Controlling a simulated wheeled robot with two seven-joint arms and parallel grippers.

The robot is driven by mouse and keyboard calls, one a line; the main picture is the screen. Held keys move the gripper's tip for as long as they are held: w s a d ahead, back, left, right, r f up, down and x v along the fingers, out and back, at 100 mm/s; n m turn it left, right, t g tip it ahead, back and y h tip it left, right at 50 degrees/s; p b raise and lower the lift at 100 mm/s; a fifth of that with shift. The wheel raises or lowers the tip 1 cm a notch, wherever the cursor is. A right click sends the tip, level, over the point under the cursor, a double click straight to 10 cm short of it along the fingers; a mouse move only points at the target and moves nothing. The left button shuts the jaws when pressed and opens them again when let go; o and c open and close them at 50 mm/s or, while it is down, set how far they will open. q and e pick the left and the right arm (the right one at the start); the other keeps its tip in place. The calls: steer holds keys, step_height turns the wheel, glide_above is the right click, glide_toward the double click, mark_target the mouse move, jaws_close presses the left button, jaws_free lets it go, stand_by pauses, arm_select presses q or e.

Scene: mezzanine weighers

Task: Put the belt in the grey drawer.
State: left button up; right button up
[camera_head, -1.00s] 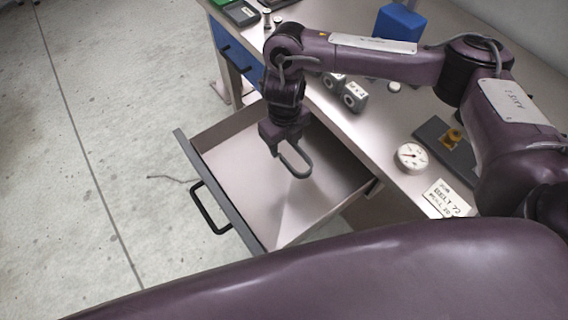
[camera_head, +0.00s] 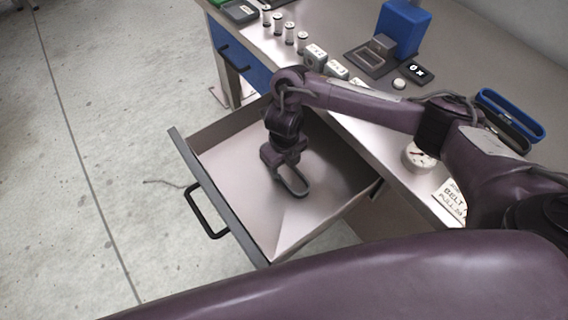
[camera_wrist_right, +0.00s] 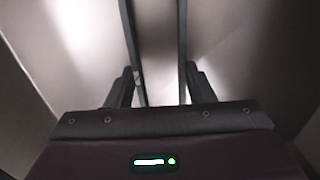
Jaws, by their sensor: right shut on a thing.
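The belt (camera_head: 301,191) is a dark narrow loop. My right gripper (camera_head: 285,170) is shut on one end of it, and the loop hangs down over the inside of the grey drawer (camera_head: 235,178). The drawer is pulled open and its floor looks bare. I cannot tell whether the loop's low end touches the floor. In the right wrist view, two dark strands of the belt (camera_wrist_right: 134,55) run away from between the fingers of the right gripper (camera_wrist_right: 160,88), with pale drawer walls on both sides. My left gripper is not in view.
The drawer's black handle (camera_head: 207,212) faces the open floor at left.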

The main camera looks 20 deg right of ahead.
steer(key=shift+f, duration=0.2)
steer(key=o, duration=1)
steer(key=shift+c, duration=0.2)
steer(key=shift+r, duration=0.15)
steer(key=shift+r, duration=0.3)
step_height(320, 180, up, 12)
steer(key=p, duration=0.4)
steer(key=shift+f, duration=0.2)
